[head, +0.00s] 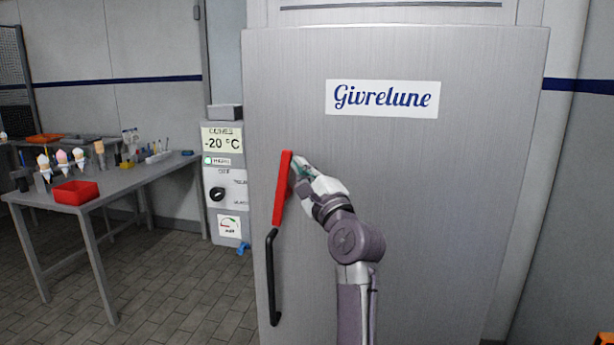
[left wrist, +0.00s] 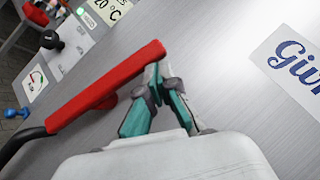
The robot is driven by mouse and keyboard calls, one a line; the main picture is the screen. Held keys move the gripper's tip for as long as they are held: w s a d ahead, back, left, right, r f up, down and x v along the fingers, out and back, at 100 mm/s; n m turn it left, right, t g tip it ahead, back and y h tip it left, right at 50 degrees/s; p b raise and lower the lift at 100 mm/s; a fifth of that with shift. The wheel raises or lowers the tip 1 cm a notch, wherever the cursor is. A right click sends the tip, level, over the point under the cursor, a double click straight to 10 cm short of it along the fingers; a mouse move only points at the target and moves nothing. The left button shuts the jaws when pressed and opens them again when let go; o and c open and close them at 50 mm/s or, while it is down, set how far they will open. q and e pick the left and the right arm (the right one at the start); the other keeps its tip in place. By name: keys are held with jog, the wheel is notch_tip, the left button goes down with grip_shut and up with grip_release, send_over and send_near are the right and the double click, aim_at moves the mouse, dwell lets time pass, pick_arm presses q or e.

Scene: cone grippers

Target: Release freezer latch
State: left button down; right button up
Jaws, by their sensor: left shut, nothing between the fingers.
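The grey metal freezer door (head: 430,190) bears a "Givrelune" label and looks closed. Its latch is a red lever (head: 281,190), nearly upright with its top leaning slightly right. A black bar handle (head: 271,280) is below it. The lever also shows in the left wrist view (left wrist: 105,87), running diagonally up to the right. My left gripper (head: 298,168) is shut and empty, just right of the lever's upper part. In the left wrist view its teal fingers (left wrist: 157,72) come together by the lever's upper end; I cannot tell whether they touch it. My right gripper is not in view.
A control panel (head: 225,180) reading -20 °C, with a black knob and a gauge, is left of the door. Further left is a table (head: 130,181) with several cones and a red tray (head: 76,192). The tiled floor (head: 180,295) between is clear.

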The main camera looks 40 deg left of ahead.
pick_arm(q)
jog(key=shift+a+r, duration=0.1)
jog(key=shift+r, duration=0.05)
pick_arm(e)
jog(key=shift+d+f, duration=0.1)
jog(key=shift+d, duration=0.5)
pick_arm(q)
jog(key=shift+s, duration=0.1)
notch_tip(320, 180, up, 9)
jog(key=shift+a+f, duration=0.1)
jog(key=shift+d+r, duration=0.2)
jog(key=shift+r, duration=0.35)
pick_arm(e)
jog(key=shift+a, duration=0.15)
